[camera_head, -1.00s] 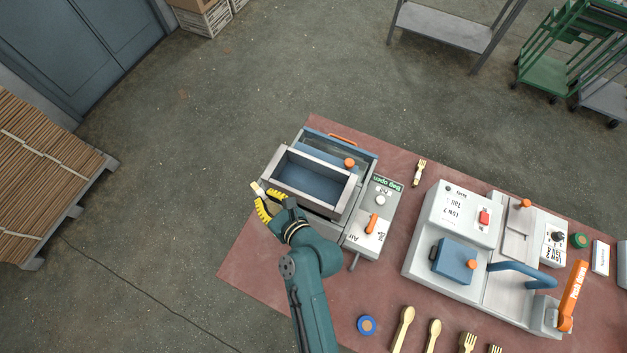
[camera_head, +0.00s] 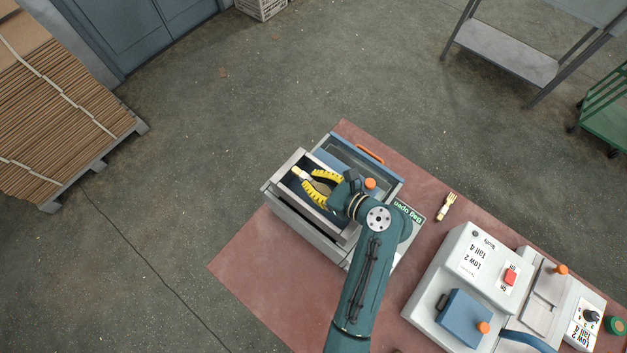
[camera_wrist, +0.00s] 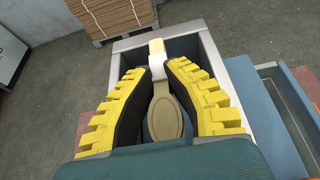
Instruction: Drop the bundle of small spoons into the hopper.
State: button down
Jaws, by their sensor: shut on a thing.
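The bundle of small spoons (camera_wrist: 166,119) is between the yellow fingers of my gripper (camera_wrist: 160,75). A pale band wraps its narrow part, and a rounded wooden bowl end points toward my wrist. In the head view, the bundle's light end (camera_head: 299,173) shows at the fingertips of my gripper (camera_head: 308,182). My gripper is shut on the bundle, over the open hopper (camera_head: 281,178), a grey-rimmed box with a dark inside. The hopper's rim also shows in the wrist view (camera_wrist: 125,45). I cannot tell how far the bundle is above the hopper floor.
A blue tray part with an orange knob (camera_head: 370,183) is beside the hopper. A "Bag open" sign (camera_head: 408,212) is at its right. A small banded fork bundle (camera_head: 447,205) lies on the red table (camera_head: 265,260). A white machine (camera_head: 470,265) stands at right.

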jog(key=shift+f, duration=0.3)
jog(key=shift+f, duration=0.2)
jog(key=shift+f, duration=0.4)
jog(key=c, duration=1.2)
grip_release()
jog(key=shift+o, duration=0.2)
jog(key=shift+r, duration=0.1)
